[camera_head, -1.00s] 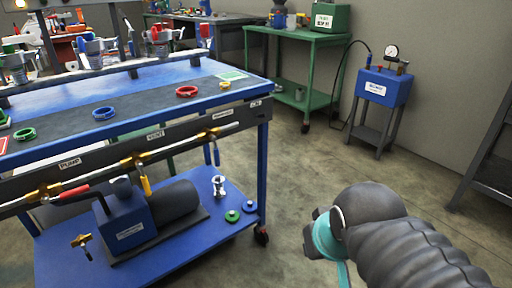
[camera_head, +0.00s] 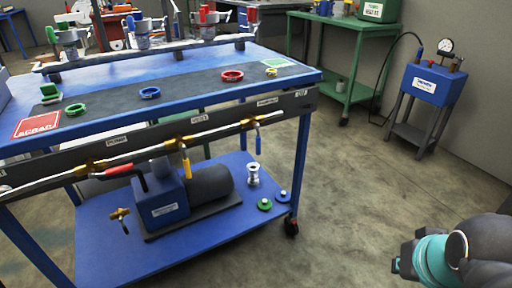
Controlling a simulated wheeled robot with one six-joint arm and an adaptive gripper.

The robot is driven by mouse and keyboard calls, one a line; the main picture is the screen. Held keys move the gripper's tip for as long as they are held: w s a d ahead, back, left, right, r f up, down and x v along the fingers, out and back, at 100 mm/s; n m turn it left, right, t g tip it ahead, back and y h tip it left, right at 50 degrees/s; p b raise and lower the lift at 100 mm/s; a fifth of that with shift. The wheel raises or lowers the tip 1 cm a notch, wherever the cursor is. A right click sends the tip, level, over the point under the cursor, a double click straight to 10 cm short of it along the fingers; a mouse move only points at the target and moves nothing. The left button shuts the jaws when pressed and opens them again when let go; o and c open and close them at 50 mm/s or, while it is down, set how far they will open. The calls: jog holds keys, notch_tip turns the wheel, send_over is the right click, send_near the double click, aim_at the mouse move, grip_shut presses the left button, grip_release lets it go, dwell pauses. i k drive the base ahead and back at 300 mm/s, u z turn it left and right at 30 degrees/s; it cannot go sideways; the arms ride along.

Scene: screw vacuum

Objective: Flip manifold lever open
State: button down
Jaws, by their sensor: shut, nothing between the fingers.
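The manifold is a silver pipe (camera_head: 150,155) with brass valves along the front of the blue cart. A red lever (camera_head: 120,171) lies nearly along the pipe at the left. A yellow lever (camera_head: 186,163) hangs down from the middle valve. A blue lever (camera_head: 257,141) hangs down near the right end. My gripper (camera_head: 398,265) is at the lower right, with teal and dark parts at the end of my arm. It is shut and empty, well apart from the levers. Its fingertips are small in the picture.
The blue cart (camera_head: 140,258) carries a pump (camera_head: 163,200) on its lower shelf and coloured rings on top. A green table (camera_head: 350,88) and a blue gauge box (camera_head: 434,84) stand behind. The floor between the cart and my gripper is clear.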

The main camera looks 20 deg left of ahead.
aim_at(257, 126)
jog(key=k, duration=0.4)
jog(key=u, duration=0.9)
jog(key=i, duration=0.5)
jog(key=u, duration=0.05)
